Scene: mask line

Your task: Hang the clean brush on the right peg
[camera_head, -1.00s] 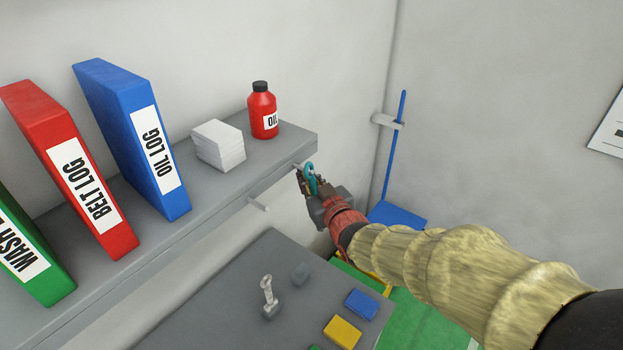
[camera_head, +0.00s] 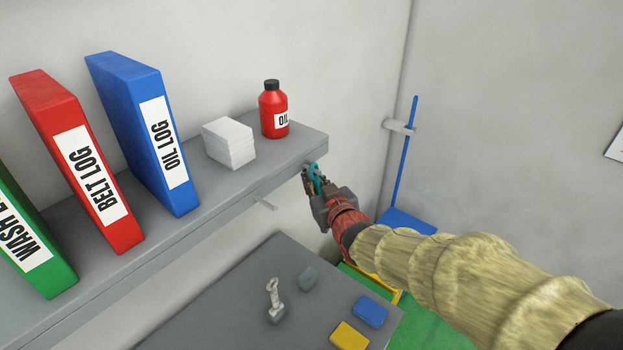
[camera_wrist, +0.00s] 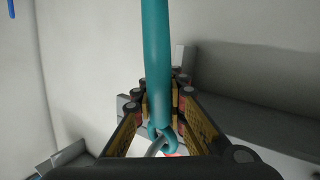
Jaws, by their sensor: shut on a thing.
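My gripper (camera_head: 313,182) is at the right end of the shelf's front edge, shut on a teal handle (camera_head: 317,178), which I take to be the brush. In the wrist view the teal handle (camera_wrist: 156,45) runs down between the fingers (camera_wrist: 160,98) to a small loop. A grey rod-like piece (camera_wrist: 155,147) shows at the loop; I cannot tell whether the loop is around it. The brush's bristles are not seen. The left peg (camera_head: 266,203) sticks out bare from the shelf front. The right peg is mostly hidden behind my gripper.
The grey shelf (camera_head: 225,190) carries binders, a white stack (camera_head: 229,143) and a red oil bottle (camera_head: 274,110). Below is a dark table (camera_head: 240,310) with a grey upright tool (camera_head: 274,300), a blue block (camera_head: 370,310) and a yellow block (camera_head: 349,336). A blue pole (camera_head: 405,155) stands in the corner.

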